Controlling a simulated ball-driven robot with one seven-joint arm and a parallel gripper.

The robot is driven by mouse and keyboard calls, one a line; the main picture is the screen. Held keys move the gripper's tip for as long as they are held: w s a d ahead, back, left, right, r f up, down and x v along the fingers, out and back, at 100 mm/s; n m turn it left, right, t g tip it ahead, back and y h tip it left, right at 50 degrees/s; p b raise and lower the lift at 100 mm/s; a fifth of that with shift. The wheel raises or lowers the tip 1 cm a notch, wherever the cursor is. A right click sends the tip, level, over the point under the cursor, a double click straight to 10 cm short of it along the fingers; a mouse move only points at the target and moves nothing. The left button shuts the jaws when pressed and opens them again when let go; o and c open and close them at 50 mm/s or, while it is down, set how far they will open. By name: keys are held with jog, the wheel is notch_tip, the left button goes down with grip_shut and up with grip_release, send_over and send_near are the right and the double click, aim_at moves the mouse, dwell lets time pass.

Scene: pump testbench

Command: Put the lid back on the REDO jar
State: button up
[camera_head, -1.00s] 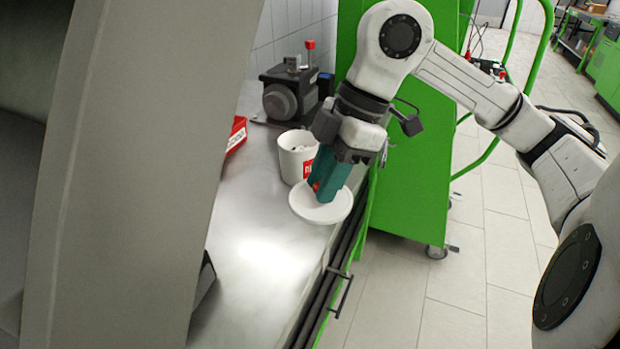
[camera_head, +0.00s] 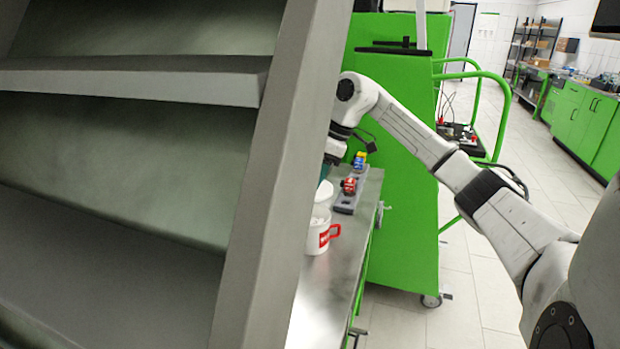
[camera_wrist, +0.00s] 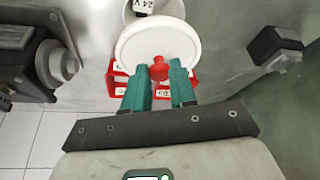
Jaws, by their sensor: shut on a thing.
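The white round lid (camera_wrist: 160,48) with a red knob (camera_wrist: 159,68) is held by the knob between the teal fingers of my gripper (camera_wrist: 160,82) in the wrist view. In the head view, the lid (camera_head: 324,193) shows as a tilted white edge below my gripper (camera_head: 325,172), partly hidden by the grey upright.
A large grey shelf frame (camera_head: 262,210) blocks the left of the head view. A grey rail with red and blue parts (camera_head: 348,196) lies behind the jar.

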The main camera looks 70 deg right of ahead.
aim_at(321, 188)
jog(key=shift+f+b, duration=2.05)
jog(key=shift+f, duration=0.25)
jog(key=shift+d+f, duration=0.1)
jog(key=shift+f, duration=0.85)
jog(key=shift+r+p, duration=0.1)
jog(key=shift+p, duration=0.35)
jog(key=shift+f+p, duration=0.25)
jog(key=shift+p, duration=0.35)
dwell(0.6)
jog(key=o, duration=1.4)
jog(key=shift+r, duration=0.1)
